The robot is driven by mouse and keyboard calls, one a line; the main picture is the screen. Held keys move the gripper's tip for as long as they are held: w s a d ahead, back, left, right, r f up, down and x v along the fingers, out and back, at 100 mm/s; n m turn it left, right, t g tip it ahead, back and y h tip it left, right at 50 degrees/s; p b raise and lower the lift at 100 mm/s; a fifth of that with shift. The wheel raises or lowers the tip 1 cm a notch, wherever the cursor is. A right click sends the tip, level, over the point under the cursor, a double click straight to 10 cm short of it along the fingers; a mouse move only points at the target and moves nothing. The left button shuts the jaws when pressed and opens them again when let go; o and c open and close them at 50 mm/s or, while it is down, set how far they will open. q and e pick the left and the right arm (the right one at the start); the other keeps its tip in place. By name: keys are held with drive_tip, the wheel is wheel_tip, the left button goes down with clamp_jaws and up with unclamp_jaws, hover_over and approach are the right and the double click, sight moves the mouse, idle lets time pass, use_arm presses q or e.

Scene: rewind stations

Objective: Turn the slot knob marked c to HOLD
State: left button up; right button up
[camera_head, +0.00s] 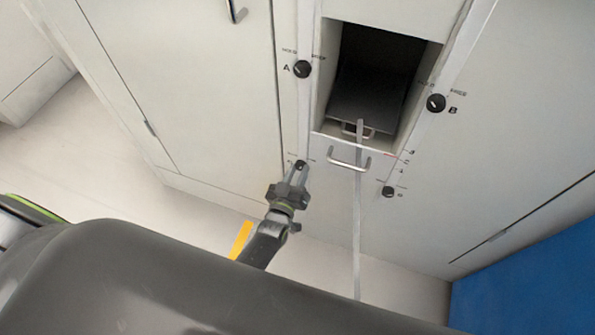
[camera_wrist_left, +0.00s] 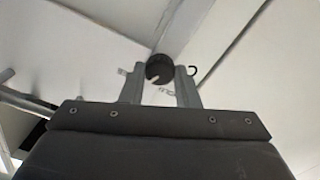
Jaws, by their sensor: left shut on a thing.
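The dark round slot knob (camera_wrist_left: 159,68) sits between the two fingers of my left gripper (camera_wrist_left: 160,86) in the left wrist view. A curved black mark like a letter c is right of it, and small label words beside it are too blurred to read. A pale pointer line on its face points down and left in that view. In the head view my left gripper (camera_head: 296,178) is shut on this knob (camera_head: 301,164), on the narrow post below knob A, and hides its letter. My right gripper is not in view.
Knob A (camera_head: 302,69), knob B (camera_head: 436,103) and a small lower right knob (camera_head: 388,191) are on the cabinet front. An open bay (camera_head: 338,65) is between them, with a drawer handle (camera_head: 348,164) below. A grey strap (camera_head: 358,220) hangs down. A blue panel (camera_head: 530,275) is lower right.

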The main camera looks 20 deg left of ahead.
use_arm(q)
drive_tip(key=n, duration=0.6)
drive_tip(key=shift+n+p, duration=0.3)
drive_tip(key=shift+p, duration=0.1)
drive_tip(key=n, duration=0.3)
drive_tip(key=shift+n, duration=1.8)
drive_tip(key=shift+p, duration=0.3)
drive_tip(key=o, duration=1)
drive_tip(key=shift+c, duration=0.2)
drive_tip(key=shift+s, duration=0.1)
